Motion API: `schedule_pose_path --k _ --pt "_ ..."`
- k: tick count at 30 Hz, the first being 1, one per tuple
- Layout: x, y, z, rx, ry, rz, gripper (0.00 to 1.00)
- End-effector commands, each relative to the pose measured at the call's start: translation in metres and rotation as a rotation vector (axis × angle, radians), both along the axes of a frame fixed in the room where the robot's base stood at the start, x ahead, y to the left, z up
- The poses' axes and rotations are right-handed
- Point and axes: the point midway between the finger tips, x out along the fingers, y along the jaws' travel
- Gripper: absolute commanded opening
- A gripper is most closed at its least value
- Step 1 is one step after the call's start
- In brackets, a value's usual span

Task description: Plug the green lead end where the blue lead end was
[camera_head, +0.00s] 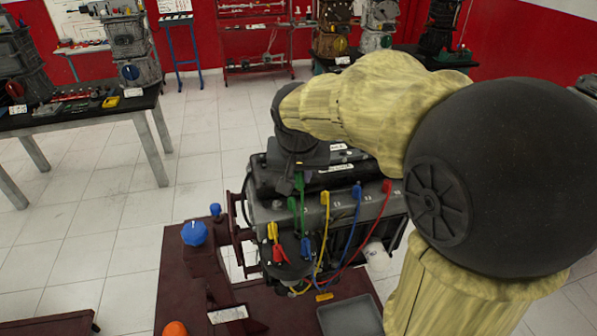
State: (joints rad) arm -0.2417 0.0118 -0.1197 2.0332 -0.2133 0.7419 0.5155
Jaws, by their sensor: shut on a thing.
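The engine trainer (270,213) stands in the middle, with coloured leads on its front. My gripper (299,172) is above the engine's top left part, pointing down and shut on the green lead end (299,183). The green lead (303,218) hangs below it, with another green piece (292,203) close by. A blue lead end (356,191) stands on the engine's upper row, between a yellow end (325,198) and a red end (387,186). Another blue piece (306,246) is lower, near a round dark part. My wrist hides the fingertips and part of the engine top.
Lower yellow (272,231) and red (280,254) ends sit close together at the left. A dark red stand (180,275) with a blue knob (194,233) is left of the engine. A grey tray (350,318) is in front. My arm covers the right side.

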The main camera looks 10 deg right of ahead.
Motion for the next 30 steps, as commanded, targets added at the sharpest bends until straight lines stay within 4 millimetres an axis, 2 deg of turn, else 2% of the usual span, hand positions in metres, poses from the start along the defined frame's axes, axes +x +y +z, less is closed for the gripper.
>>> schedule_pose_path --k 30 --pt "0.0 0.0 -0.051 0.0 0.0 0.001 0.0"
